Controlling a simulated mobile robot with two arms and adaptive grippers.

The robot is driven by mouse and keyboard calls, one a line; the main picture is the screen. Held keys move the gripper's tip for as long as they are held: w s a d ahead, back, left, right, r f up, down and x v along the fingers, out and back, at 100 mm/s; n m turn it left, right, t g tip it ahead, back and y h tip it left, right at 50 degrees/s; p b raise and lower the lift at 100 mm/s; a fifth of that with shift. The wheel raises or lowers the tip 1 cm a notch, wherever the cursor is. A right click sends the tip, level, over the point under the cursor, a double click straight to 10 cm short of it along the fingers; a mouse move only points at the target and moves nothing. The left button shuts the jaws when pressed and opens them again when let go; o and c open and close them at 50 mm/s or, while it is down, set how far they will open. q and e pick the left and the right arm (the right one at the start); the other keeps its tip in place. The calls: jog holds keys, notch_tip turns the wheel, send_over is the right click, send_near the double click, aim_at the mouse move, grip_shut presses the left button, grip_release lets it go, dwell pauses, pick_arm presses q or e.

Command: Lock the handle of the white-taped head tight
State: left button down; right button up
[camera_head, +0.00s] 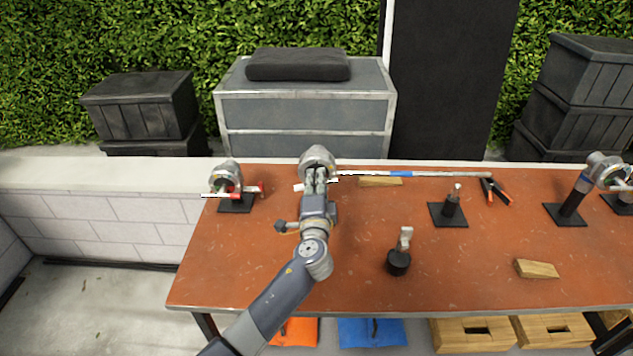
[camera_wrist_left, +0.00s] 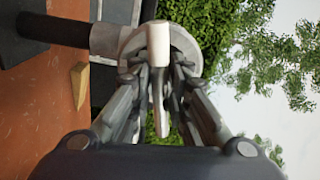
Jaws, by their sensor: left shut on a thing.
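The grey, round clamp head (camera_head: 317,158) stands at the back of the table, left of centre. In the left wrist view the head (camera_wrist_left: 185,45) sits on a dark post, with a white-ended handle (camera_wrist_left: 158,45) across its front. My left gripper (camera_head: 316,178) reaches it from the front, and it also fills the left wrist view (camera_wrist_left: 160,85). Its fingers are shut on the handle, one on each side. The gripper hides the lower head and its base in the head view. My right gripper is not in view.
A red-taped head (camera_head: 228,172) stands to the left; another head (camera_head: 604,168) stands at the far right. A blue-banded rod (camera_head: 430,174) lies along the table's back. Stands (camera_head: 450,213), a black knob piece (camera_head: 398,262), pliers (camera_head: 495,192) and wood blocks (camera_head: 537,269) occupy the right.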

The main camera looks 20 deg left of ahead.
pick_arm(q)
jog(key=shift+m, duration=0.9)
jog(key=c, duration=1.5)
grip_release()
jog(key=shift+c, duration=0.2)
jog(key=shift+o, duration=0.3)
jog(key=shift+d, duration=0.1)
jog(key=v, duration=1.2)
